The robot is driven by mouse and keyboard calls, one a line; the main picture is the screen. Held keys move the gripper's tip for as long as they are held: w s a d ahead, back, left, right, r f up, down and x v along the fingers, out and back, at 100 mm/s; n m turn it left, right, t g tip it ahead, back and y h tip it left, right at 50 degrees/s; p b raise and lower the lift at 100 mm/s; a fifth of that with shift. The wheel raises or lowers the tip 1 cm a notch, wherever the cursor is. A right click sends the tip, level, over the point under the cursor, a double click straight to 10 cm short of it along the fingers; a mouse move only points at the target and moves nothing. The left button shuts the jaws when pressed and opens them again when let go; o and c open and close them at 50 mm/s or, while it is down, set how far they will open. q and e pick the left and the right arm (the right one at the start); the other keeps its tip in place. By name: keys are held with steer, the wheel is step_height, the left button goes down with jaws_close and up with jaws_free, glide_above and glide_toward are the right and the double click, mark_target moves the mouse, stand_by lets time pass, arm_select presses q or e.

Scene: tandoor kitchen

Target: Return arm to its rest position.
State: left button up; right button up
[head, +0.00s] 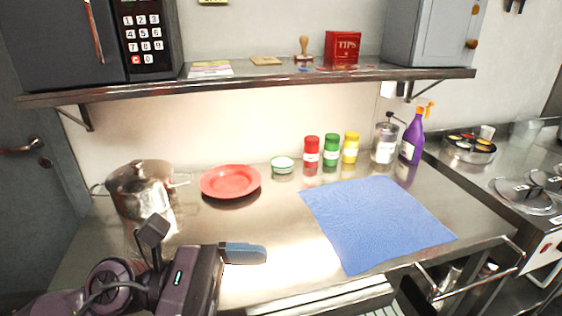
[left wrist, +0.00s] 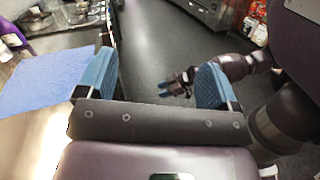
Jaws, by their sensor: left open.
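My left gripper (head: 245,253) is at the lower left in the head view, over the counter's front, with one blue finger showing. In the left wrist view its two blue fingers stand wide apart with nothing between them (left wrist: 153,82). My right gripper (left wrist: 177,87) shows small in the left wrist view, above the dark floor. Its blue fingers are too small to judge open or shut.
The steel counter (head: 255,225) holds a pot (head: 140,185), red plate (head: 230,181), bowl (head: 282,164), several shakers and jars, a purple spray bottle (head: 412,137) and a blue cloth (head: 376,222). A shelf (head: 240,82) spans above. A stove (head: 525,190) stands right.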

arm_select(q)
steer(key=w+a+r+n+t+h, duration=0.3)
steer(key=w+a+r+n+t, duration=0.1)
steer(key=n+t, duration=0.8)
steer(key=w+a+f+n+t+y, duration=0.4)
steer(key=a+n+y, duration=0.3)
steer(key=n+y, duration=0.6)
steer(key=w+a+f+n+t+y, duration=0.1)
steer(key=a+f+n+t+y, duration=0.45)
steer(key=n, duration=1.15)
steer(key=s+a+f+n+g+y, duration=0.3)
steer(key=a+f+n+g, duration=0.15)
steer(key=f, duration=0.25)
steer(key=s+a+f+n+g+y, duration=0.3)
steer(key=s+f+n+g, duration=0.1)
steer(key=f+n+g, duration=0.15)
steer(key=s+f+n+g+h, duration=0.2)
steer(key=s+f+n+g, duration=0.2)
steer(key=s+f+g, duration=0.6)
steer(key=w+f+t, duration=0.5)
steer(key=f+t, duration=0.4)
steer(key=t, duration=0.2)
steer(key=shift+d+f, duration=0.3)
